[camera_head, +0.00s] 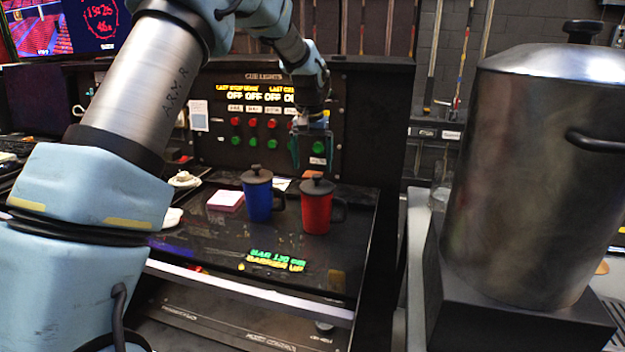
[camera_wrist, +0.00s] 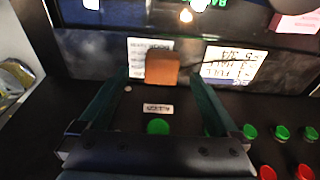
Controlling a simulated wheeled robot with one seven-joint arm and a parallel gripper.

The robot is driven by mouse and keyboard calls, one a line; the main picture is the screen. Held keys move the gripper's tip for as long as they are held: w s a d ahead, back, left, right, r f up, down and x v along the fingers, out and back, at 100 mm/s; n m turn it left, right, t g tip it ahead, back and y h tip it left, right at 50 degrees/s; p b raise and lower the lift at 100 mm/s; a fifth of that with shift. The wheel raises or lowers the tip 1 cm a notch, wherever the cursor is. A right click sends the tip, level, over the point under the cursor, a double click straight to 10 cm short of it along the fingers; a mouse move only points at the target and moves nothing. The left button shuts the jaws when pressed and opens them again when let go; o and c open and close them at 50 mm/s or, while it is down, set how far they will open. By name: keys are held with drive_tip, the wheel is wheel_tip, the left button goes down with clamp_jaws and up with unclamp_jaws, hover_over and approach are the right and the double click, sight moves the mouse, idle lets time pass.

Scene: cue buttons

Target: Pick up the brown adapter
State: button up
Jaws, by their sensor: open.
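The brown adapter (camera_wrist: 162,68) is a small block in the wrist view. It appears near the edge of the black panel, partly over a white label. My gripper (camera_wrist: 158,88) has its two dark green fingers spread wide, with the adapter between their tips in the picture and nothing held. Whether the fingers are level with the adapter in depth I cannot tell. In the head view my gripper (camera_head: 312,158) points down in front of the cue light panel, above and behind the mugs.
The cue panel (camera_head: 225,150) carries red and green buttons. A blue mug (camera_head: 258,200) and a red mug (camera_head: 316,212), both lidded, stand on the black desk (camera_head: 200,245) below my gripper. A pink note pad (camera_head: 226,200) lies left. A large metal pot (camera_head: 535,180) stands right.

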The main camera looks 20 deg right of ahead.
sight(312, 174)
drive_tip(key=f, duration=0.1)
drive_tip(key=f+p, duration=0.1)
drive_tip(key=f, duration=0.1)
drive_tip(key=w+f+p, duration=0.1)
drive_tip(key=shift+w+d+f, duration=0.1)
drive_tip(key=shift+d+f, duration=0.2)
drive_tip(key=shift+f, duration=0.1)
drive_tip(key=shift+c, duration=0.3)
clamp_jaws()
